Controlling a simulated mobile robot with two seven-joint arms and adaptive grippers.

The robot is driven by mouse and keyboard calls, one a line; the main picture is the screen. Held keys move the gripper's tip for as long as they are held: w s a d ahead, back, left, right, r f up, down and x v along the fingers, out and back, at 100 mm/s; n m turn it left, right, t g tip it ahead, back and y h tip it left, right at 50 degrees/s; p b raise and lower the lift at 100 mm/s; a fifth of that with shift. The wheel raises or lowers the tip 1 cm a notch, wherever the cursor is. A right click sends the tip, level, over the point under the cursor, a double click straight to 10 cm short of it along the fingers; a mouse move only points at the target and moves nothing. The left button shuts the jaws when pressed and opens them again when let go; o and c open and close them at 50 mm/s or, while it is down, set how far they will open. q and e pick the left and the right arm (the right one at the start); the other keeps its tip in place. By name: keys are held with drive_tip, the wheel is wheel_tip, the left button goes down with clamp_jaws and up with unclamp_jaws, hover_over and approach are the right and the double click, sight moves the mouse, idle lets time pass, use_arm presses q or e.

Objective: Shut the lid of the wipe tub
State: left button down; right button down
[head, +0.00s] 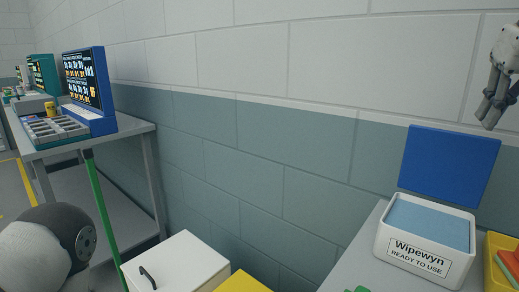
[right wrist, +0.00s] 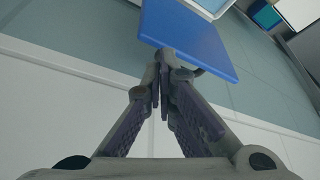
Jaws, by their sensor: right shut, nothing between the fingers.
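The white wipe tub (head: 417,268), labelled "Wipewyn", stands on a grey surface at the lower right of the head view, with pale blue wipes showing inside. Its blue lid (head: 449,166) is open and stands up from the tub's back edge. My right gripper (head: 489,118) is high at the right edge of the head view, above and behind the lid, and looks empty. In the right wrist view, the shut fingertips (right wrist: 166,58) overlap the near edge of the lid (right wrist: 190,35); I cannot tell whether they touch it. The tub's rim shows beyond the lid. My left gripper is out of view.
A yellow bin (head: 493,268) with red and green items stands right of the tub. A white box (head: 180,264) with a dark handle is at bottom centre. A block wall (head: 300,150) runs behind. A bench with a blue display (head: 88,85) is at left.

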drive_tip(key=shift+f, duration=0.85)
idle(0.5)
drive_tip(key=shift+s+a+f, duration=0.25)
drive_tip(key=shift+s+a, duration=0.35)
drive_tip(key=shift+s, duration=0.1)
drive_tip(key=shift+s+a+f, duration=0.2)
drive_tip(key=shift+s+a, duration=0.4)
drive_tip(key=shift+s, duration=0.1)
drive_tip(key=shift+s+a+f, duration=0.25)
drive_tip(key=shift+s+a, duration=0.35)
drive_tip(key=shift+s, duration=0.1)
wheel_tip(320, 180, up, 7)
idle(0.8)
